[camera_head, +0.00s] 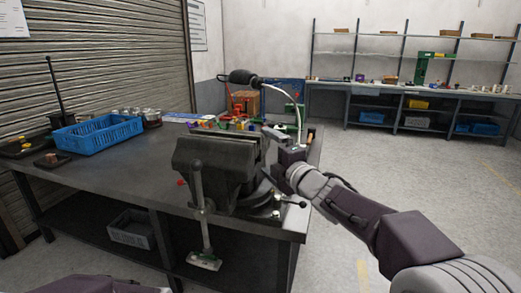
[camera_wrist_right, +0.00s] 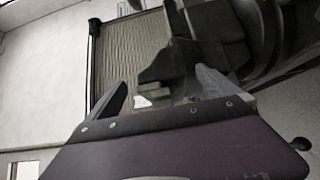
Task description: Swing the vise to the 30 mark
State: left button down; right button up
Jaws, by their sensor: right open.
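The dark grey bench vise (camera_head: 215,160) stands on the near right corner of the workbench (camera_head: 105,180). Its long bar handle (camera_head: 199,200) hangs down in front of the bench edge. The swivel base is partly in view at the bench corner, and I cannot read any angle marks on it. My right gripper (camera_head: 276,143) is at the right side of the vise, with its fingers partly hidden. In the right wrist view my right gripper (camera_wrist_right: 162,92) is open, with the dark vise body (camera_wrist_right: 190,60) beyond and between the fingers; contact is not clear. My left gripper is not in view.
A blue crate (camera_head: 98,136) sits at the left of the bench, with jars (camera_head: 150,116) behind it. Small coloured parts lie behind the vise. A black lamp (camera_head: 243,77) on a curved arm rises behind my right gripper. Open floor lies to the right.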

aim_at(262, 149)
jog(key=x, duration=0.5)
jog(key=shift+c, duration=0.3)
jog(key=c, duration=2)
jog(key=shift+p, duration=0.3)
